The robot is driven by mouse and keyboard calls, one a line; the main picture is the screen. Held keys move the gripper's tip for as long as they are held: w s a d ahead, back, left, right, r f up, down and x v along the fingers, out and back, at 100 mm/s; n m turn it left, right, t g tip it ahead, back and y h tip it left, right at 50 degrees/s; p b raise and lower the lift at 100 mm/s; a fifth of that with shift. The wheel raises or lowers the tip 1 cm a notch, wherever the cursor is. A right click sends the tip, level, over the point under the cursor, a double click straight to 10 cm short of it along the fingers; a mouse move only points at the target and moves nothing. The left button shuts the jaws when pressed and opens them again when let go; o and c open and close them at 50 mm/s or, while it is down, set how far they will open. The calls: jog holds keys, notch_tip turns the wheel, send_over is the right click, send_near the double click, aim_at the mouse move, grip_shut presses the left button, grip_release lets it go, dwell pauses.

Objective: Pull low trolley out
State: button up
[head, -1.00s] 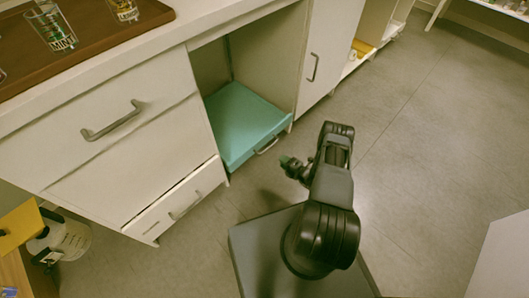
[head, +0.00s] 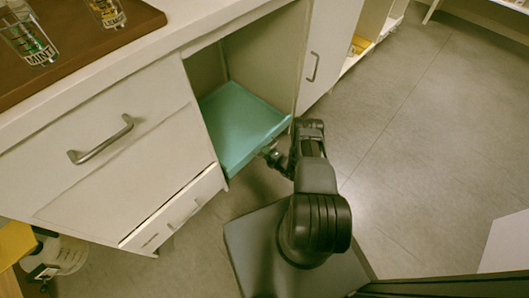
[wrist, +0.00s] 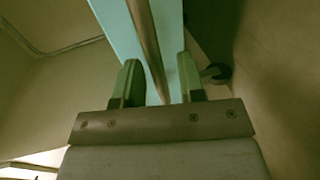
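The low trolley (head: 238,122) is a flat turquoise platform in the open bay under the counter, its front edge near the bay's mouth. It also shows as a turquoise strip in the wrist view (wrist: 115,28). Its grey bar handle (wrist: 146,40) runs between my gripper's two green fingers (wrist: 160,84), with a gap on both sides. In the head view my gripper (head: 272,155) is at the trolley's front edge, and it and my arm mostly hide the handle. My gripper is open. I cannot tell whether a finger touches the handle.
A cabinet door (head: 318,50) borders the bay on the right. Drawers (head: 105,150) stand to its left, the lowest (head: 178,212) slightly protruding. A brown tray (head: 75,55) with glasses is on the counter. The floor (head: 410,140) to the right is clear. A dark round part (wrist: 216,73) shows beside the right finger.

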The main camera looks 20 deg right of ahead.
jog(key=shift+a, duration=0.15)
jog(key=shift+c, duration=0.8)
grip_shut()
